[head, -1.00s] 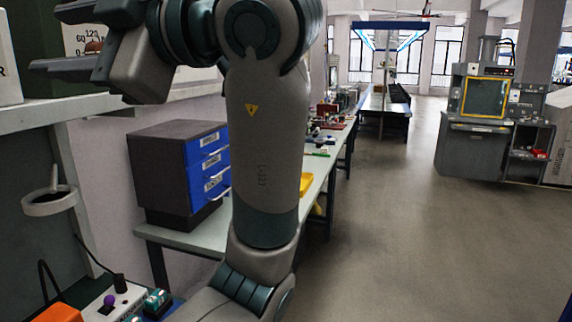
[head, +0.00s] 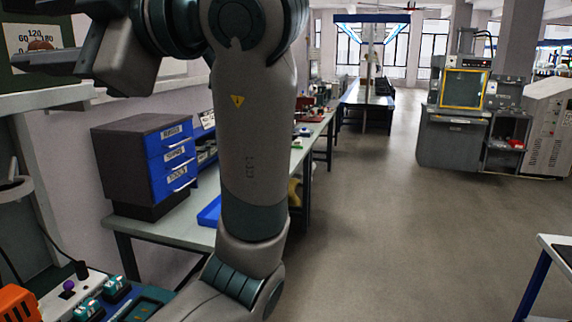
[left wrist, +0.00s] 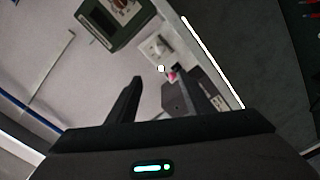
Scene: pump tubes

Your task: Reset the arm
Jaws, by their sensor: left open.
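My left arm rises through the middle of the head view and bends to the left at the top. My left gripper (head: 50,60) is at the upper left of the head view, in front of the shelf and wall. In the left wrist view its two dark fingers (left wrist: 160,95) stand apart with nothing between them. My right gripper is not in either view.
A dark cabinet with blue drawers (head: 172,160) stands on a bench left of my arm. Teal parts (head: 115,289) and an orange object (head: 18,302) lie at the lower left. A grey machine (head: 460,125) stands far right. The floor (head: 400,240) between is clear.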

